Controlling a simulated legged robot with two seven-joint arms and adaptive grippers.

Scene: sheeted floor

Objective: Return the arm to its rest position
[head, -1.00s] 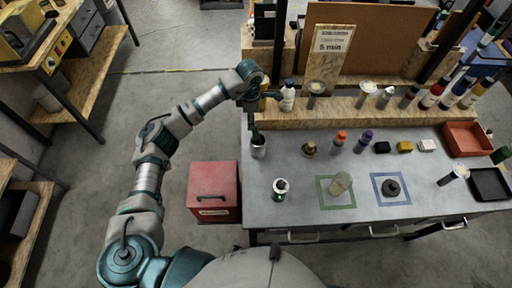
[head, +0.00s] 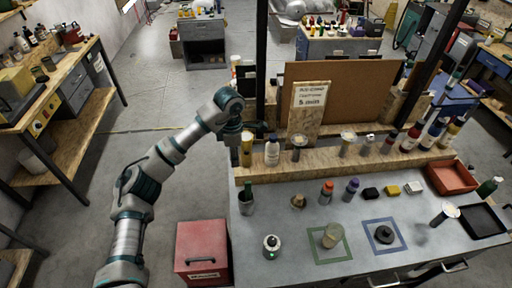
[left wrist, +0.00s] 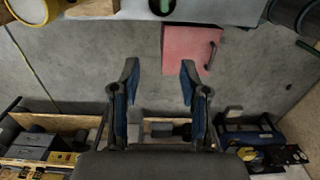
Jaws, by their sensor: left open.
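My left arm reaches in from the left in the head view, and its gripper (head: 260,130) is at the bench's left end, just above and behind a yellow container and a white bottle (head: 272,152). In the left wrist view the gripper (left wrist: 159,72) has its two blue-lined fingers apart with nothing between them. Bare floor shows beyond the fingers. I cannot tell in the head view whether the gripper touches the yellow container (head: 247,150). My right gripper is not in view.
The workbench (head: 300,250) holds several bottles, a green square and a blue square. A raised wooden shelf (head: 340,163) bears more bottles. A red box (head: 202,250) stands on the floor left of the bench. Wooden shelving (head: 75,130) stands at far left, with open floor between.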

